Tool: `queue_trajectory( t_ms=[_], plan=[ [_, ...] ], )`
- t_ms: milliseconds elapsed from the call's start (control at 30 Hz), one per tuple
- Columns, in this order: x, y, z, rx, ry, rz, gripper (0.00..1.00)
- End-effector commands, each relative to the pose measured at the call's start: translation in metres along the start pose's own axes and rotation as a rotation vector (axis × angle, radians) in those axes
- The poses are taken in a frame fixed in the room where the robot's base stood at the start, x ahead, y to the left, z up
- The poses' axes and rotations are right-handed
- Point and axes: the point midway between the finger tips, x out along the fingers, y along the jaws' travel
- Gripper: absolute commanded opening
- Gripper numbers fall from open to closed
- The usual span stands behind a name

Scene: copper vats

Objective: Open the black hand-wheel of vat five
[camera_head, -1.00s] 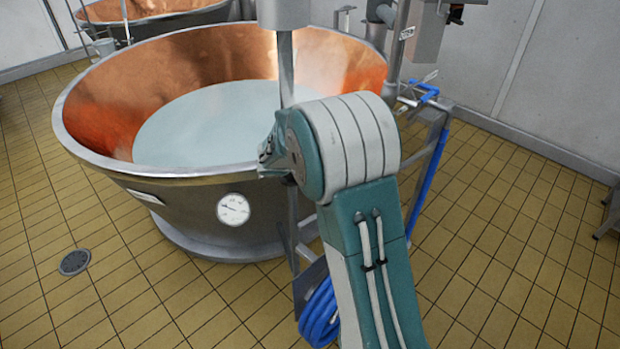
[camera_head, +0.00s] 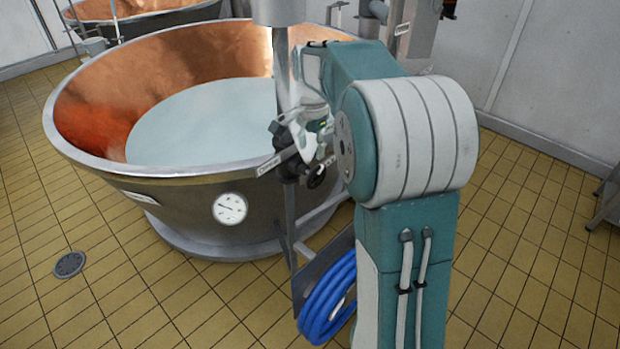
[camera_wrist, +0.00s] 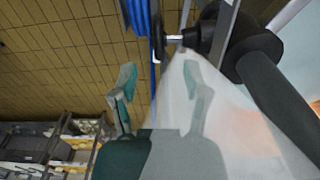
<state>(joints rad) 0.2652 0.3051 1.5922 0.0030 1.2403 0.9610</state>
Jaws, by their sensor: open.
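The vat (camera_head: 190,190) is a wide metal tub with a copper inside and pale liquid; its number cannot be read. A small black round part (camera_head: 316,178), likely the hand-wheel, shows low beside my gripper (camera_head: 297,150) at the vat's right front. In the wrist view a thin dark disc, seen nearly edge-on, looks like the hand-wheel (camera_wrist: 156,42); a bright stem joins it to a black valve body (camera_wrist: 207,34). My gripper is open there (camera_wrist: 162,73), its two fingers apart with the disc beyond their tips, not between them. Contact cannot be told in the head view.
A vertical metal post (camera_head: 281,70) stands at the vat's rim. A coiled blue hose (camera_head: 328,298) hangs below my arm. A thick black pipe (camera_wrist: 275,100) runs along the right of the wrist view.

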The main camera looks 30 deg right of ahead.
Motion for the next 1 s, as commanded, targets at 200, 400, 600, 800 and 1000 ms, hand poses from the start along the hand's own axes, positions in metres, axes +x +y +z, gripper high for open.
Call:
queue_trajectory(
  t_ms=[200, 400, 600, 800, 1000],
  plan=[
    [0.041, 0.001, 0.001, -0.003, -0.003, 0.007, 0.60],
    [0.076, 0.002, 0.001, -0.004, -0.002, 0.007, 0.60],
    [0.095, 0.002, 0.001, -0.004, 0.000, 0.005, 0.60],
    [0.098, 0.002, 0.001, -0.005, 0.000, 0.004, 0.60],
    [0.098, 0.001, 0.000, -0.005, 0.000, 0.004, 0.20]
  ],
)
